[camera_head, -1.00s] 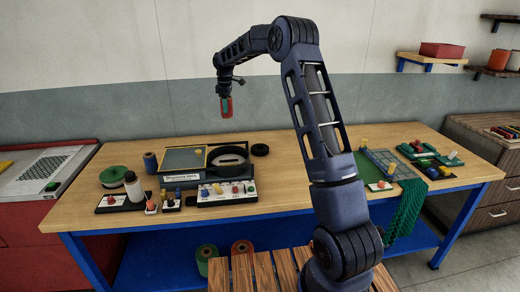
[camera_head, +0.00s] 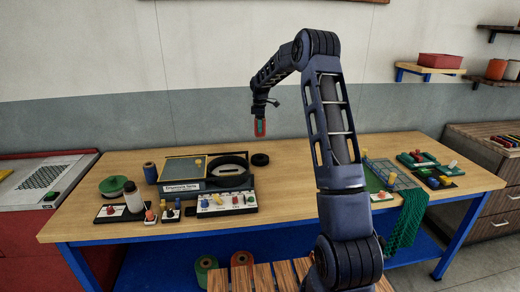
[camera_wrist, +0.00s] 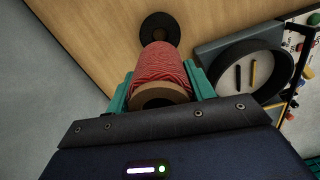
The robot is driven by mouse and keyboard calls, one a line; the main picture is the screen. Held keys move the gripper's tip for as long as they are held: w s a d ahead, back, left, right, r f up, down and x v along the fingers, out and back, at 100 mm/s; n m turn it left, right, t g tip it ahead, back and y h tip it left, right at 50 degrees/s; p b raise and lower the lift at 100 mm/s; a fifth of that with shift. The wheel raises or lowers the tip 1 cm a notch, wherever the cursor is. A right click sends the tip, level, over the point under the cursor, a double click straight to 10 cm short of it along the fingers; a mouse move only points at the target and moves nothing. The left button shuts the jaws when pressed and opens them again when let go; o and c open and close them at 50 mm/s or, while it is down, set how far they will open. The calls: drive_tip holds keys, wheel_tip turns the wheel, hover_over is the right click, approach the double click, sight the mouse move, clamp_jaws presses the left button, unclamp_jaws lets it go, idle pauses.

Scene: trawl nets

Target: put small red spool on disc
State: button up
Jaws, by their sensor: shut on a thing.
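The small red spool (camera_head: 260,128) is held in my gripper (camera_head: 260,122) above the back of the workbench, roughly upright in the head view. In the wrist view the red spool (camera_wrist: 160,70) sits between the two green fingers of my gripper (camera_wrist: 160,88), with its tan core end facing the camera. The disc (camera_head: 260,159), small and black, lies on the bench below the spool. In the wrist view the disc (camera_wrist: 160,18) shows just beyond the spool's far end, its lower part hidden by the spool. The spool is apart from the disc.
A large black ring (camera_head: 229,165) on a dark stand is left of the disc. A blue spool (camera_head: 150,172), a green spool (camera_head: 115,186) and a white bottle (camera_head: 132,196) stand further left. A green net (camera_head: 405,218) hangs over the right front. Bare wood (camera_head: 300,165) surrounds the disc's right side.

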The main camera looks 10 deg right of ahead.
wheel_tip(320, 180, down, 13)
drive_tip(key=shift+r, duration=0.2)
idle(0.4)
drive_tip(key=o, duration=1)
drive_tip(key=shift+f, duration=0.1)
